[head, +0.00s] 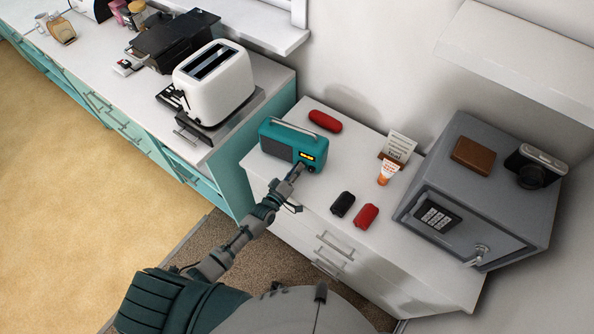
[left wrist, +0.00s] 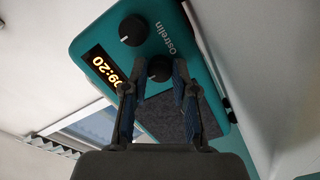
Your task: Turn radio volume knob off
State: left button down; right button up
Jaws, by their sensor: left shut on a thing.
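The teal radio (head: 292,144) with a carry handle stands on the white cabinet top, its lit display facing my side. In the left wrist view the radio (left wrist: 212,66) shows a display reading 09:20 and two black knobs. One knob (left wrist: 133,30) is free, with a white pointer line. The other knob (left wrist: 158,69) sits between the fingertips of my left gripper (left wrist: 158,72), which is shut on it. In the head view my left gripper (head: 297,172) reaches the radio's front at its right end. Which knob is for volume cannot be read. My right gripper is not in view.
On the cabinet top lie a red case (head: 324,121), a black item (head: 343,204), a red item (head: 366,215) and a tube (head: 387,173) by a small card (head: 399,147). A grey safe (head: 470,200) stands at right, a toaster (head: 215,82) at left.

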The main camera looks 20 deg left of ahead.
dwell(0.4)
pick_arm(q)
jog(key=c, duration=0.9)
grip_release()
jog(key=shift+a, duration=0.1)
jog(key=v, duration=1.2)
jog(key=shift+w+f, duration=0.1)
jog(key=shift+f, duration=0.05)
